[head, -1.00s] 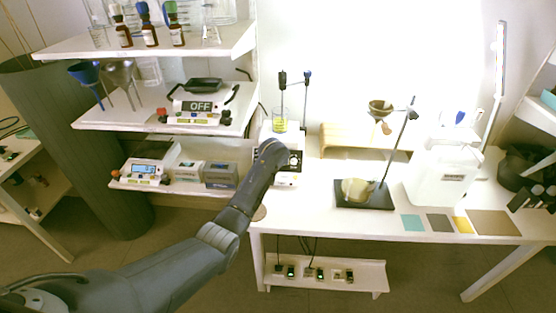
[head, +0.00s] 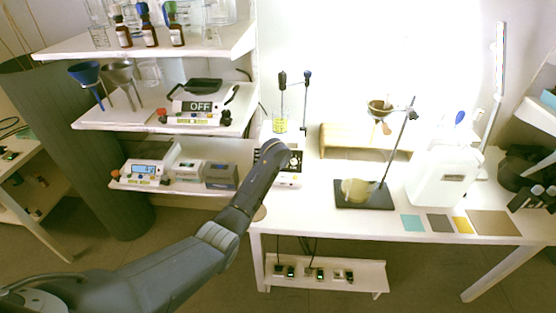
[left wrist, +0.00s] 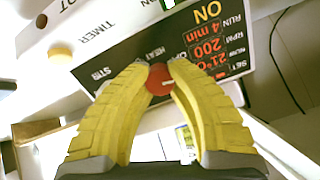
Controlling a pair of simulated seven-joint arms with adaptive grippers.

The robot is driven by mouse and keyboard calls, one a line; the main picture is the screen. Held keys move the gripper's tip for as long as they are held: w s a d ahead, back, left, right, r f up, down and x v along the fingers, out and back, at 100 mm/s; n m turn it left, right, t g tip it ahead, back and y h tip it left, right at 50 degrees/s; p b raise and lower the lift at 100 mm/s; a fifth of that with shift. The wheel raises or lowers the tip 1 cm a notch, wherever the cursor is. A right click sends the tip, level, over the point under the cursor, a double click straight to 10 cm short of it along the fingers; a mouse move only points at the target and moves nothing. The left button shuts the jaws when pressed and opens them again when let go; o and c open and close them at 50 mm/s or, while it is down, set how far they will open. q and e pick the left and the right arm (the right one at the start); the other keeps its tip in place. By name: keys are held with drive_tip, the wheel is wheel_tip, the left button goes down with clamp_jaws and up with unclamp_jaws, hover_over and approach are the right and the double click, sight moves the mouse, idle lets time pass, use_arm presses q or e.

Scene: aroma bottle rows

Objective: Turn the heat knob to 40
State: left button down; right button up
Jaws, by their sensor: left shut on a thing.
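The red heat knob (left wrist: 160,82) sits by the HEAT label on the dark front panel (left wrist: 118,66) of the stirring hotplate, seen upside down in the left wrist view. My left gripper (left wrist: 158,70) has its yellow fingers closed on the knob from both sides. The panel display (left wrist: 208,47) reads ON, 4 min, 200 rpm and 21 °C; the set value cannot be read. In the head view the hotplate (head: 288,181) stands at the table's left end, partly hidden behind my left arm. My right gripper is not in view.
A beaker of yellow liquid (head: 280,124) is at the hotplate, near upright rods (head: 306,92). A shelf (head: 140,120) with devices and bottles stands left.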

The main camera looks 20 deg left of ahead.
use_arm(q)
drive_tip(key=m, duration=0.6)
drive_tip(key=shift+s+f+y, duration=0.15)
drive_tip(key=shift+f+y, duration=0.1)
drive_tip(key=shift+y, duration=0.05)
drive_tip(key=m, duration=0.5)
drive_tip(key=shift+a+m, duration=0.1)
drive_tip(key=shift+m, duration=0.3)
drive_tip(key=c, duration=1.1)
unclamp_jaws()
drive_tip(key=shift+r+t, duration=0.15)
drive_tip(key=shift+t, duration=0.25)
drive_tip(key=shift+r, duration=0.1)
drive_tip(key=shift+s+d+r, duration=0.25)
drive_tip(key=shift+s+r, duration=0.1)
drive_tip(key=v, duration=1)
drive_tip(key=shift+s+d+r, duration=0.15)
drive_tip(key=shift+s+r, duration=0.05)
drive_tip(key=shift+r, duration=0.05)
